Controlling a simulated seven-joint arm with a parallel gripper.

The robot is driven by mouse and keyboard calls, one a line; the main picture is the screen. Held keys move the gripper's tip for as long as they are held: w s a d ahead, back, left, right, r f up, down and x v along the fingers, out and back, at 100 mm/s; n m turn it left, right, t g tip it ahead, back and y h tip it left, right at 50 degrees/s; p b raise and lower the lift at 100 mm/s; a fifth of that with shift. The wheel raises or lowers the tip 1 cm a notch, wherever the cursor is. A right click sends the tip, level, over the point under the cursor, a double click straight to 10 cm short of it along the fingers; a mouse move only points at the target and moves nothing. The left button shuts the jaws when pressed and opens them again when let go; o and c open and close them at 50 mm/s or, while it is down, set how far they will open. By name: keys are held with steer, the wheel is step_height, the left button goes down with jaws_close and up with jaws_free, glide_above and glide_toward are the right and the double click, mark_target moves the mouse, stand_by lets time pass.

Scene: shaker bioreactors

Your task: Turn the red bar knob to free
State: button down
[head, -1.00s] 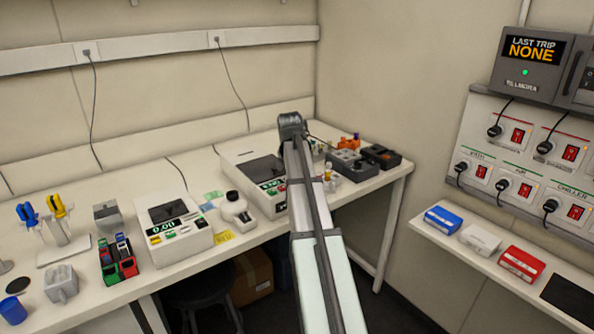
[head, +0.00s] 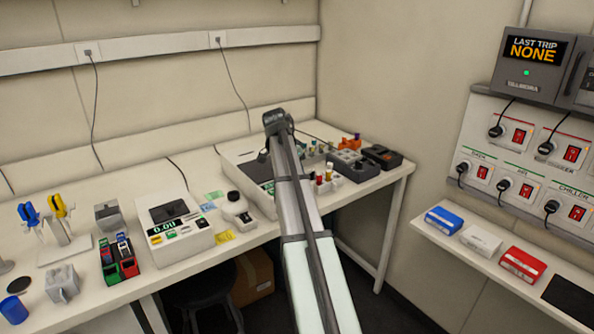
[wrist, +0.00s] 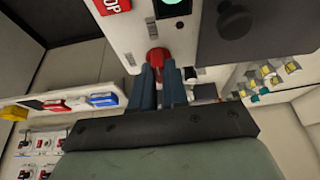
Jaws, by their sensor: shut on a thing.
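The red bar knob (wrist: 156,56) is on the front panel of a white device, below a green button and a red STOP label, in the wrist view. My gripper (wrist: 161,70) is shut on it, with one dark blue finger on each side. The fingers hide part of the knob, and I cannot read which marking it points to. In the head view the white device (head: 232,158) stands at the back of the bench. My arm covers much of its front and hides the knob and gripper there.
A scale (head: 176,226) and a small white instrument (head: 236,211) stand left of my arm. Small coloured-cap vials (head: 325,178) and dark boxes (head: 381,156) stand close on the right. A wall shelf (head: 480,262) with blue, white and red boxes is further right.

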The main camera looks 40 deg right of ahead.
stand_by(0.4)
steer(key=c, duration=1.1)
jaws_free()
steer(key=shift+c, duration=0.2)
steer(key=shift+r, duration=0.1)
steer(key=v, duration=1.3)
steer(key=shift+a+r, duration=0.2)
steer(key=shift+r, duration=0.05)
